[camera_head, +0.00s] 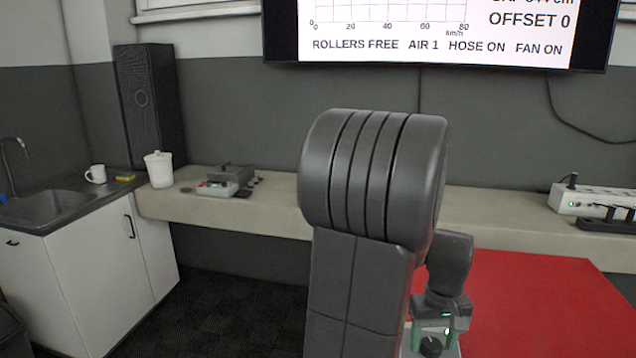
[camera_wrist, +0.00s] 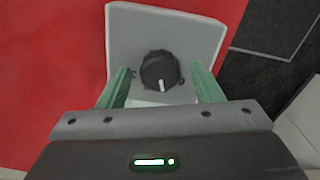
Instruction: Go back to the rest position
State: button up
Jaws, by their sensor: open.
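My gripper (camera_wrist: 160,88) is open in the wrist view, with its two green fingers spread apart. A black knob (camera_wrist: 158,70) with a white pointer mark sits between and just beyond the fingers, on a light grey box (camera_wrist: 208,25). I cannot tell whether the fingers touch the knob or the box. In the head view my gripper (camera_head: 432,345) is low, right of centre, over the red surface, partly hidden behind my own dark arm. The black knob (camera_head: 431,346) shows small there, between the green fingers.
A red surface (camera_head: 540,300) spreads at the lower right. A long beige ledge (camera_head: 490,215) runs along the wall, with a small grey device (camera_head: 225,180) and a power strip (camera_head: 590,200). A sink cabinet (camera_head: 95,270) stands left. A screen (camera_head: 440,30) reads "ROLLERS FREE", "HOSE ON", "FAN ON".

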jog(key=n, duration=0.2)
jog(key=shift+n, duration=0.3)
notch_tip(320, 180, up, 12)
dwell(0.4)
